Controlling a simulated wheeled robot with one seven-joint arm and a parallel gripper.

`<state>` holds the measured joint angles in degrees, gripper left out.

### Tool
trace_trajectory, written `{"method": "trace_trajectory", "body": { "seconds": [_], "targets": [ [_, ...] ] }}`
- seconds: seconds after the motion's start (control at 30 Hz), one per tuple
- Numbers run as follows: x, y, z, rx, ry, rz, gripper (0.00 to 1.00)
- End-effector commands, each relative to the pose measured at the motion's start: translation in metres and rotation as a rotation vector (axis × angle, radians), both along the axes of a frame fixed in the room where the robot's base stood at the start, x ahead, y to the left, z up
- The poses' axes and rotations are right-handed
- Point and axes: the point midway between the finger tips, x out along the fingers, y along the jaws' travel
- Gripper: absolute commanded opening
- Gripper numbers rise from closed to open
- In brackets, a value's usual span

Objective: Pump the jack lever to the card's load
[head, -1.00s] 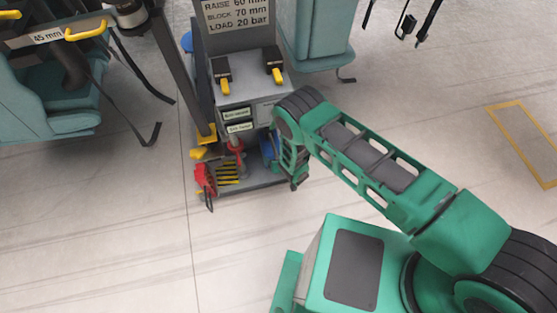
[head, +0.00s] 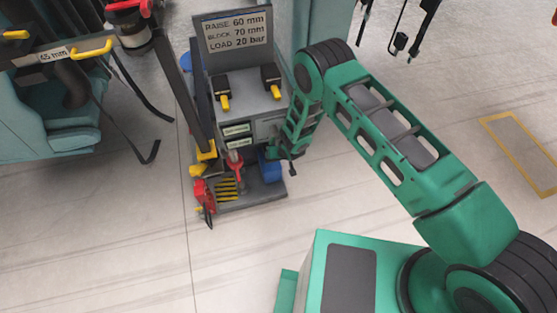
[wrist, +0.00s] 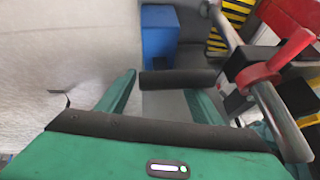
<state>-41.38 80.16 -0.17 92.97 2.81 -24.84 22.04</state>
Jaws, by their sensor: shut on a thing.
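The card (head: 236,32) on the trolley reads RAISE 60 mm, BLOCK 70 mm, LOAD 20 bar. A red jack part with a metal rod (head: 235,165) stands low on the trolley. In the wrist view the red part (wrist: 275,62) and the slanted metal rod (wrist: 280,120) are at the right. My gripper (head: 288,162) is at the trolley's right side, partly hidden by my arm. In the wrist view my gripper (wrist: 165,88) has its green fingers on either side of a black bar, seemingly the jack lever's grip (wrist: 178,80). Its link to the jack is not clear.
The grey trolley (head: 262,203) holds two black boxes with yellow handles, a blue block (head: 269,169) and yellow bars (head: 226,188). A dark post (head: 182,85) stands at its left. Teal bodies flank it. The floor in front is clear.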

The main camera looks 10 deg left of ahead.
Motion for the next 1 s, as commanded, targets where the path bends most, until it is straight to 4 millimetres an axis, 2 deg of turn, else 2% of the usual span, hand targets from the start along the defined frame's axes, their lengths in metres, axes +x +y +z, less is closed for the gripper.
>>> {"method": "trace_trajectory", "body": {
  "seconds": [0.03, 0.57, 0.6, 0.73, 1.0],
  "targets": [
    [-0.005, 0.025, 0.009, 0.041, 0.002, 0.013, 0.20],
    [0.000, 0.026, 0.012, 0.044, -0.001, 0.012, 0.16],
    [0.000, 0.025, 0.012, 0.043, -0.001, 0.011, 0.63],
    [0.000, 0.023, 0.011, 0.042, 0.001, 0.009, 0.94],
    [0.001, 0.015, 0.008, 0.031, 0.003, 0.003, 0.95]
  ]
}}
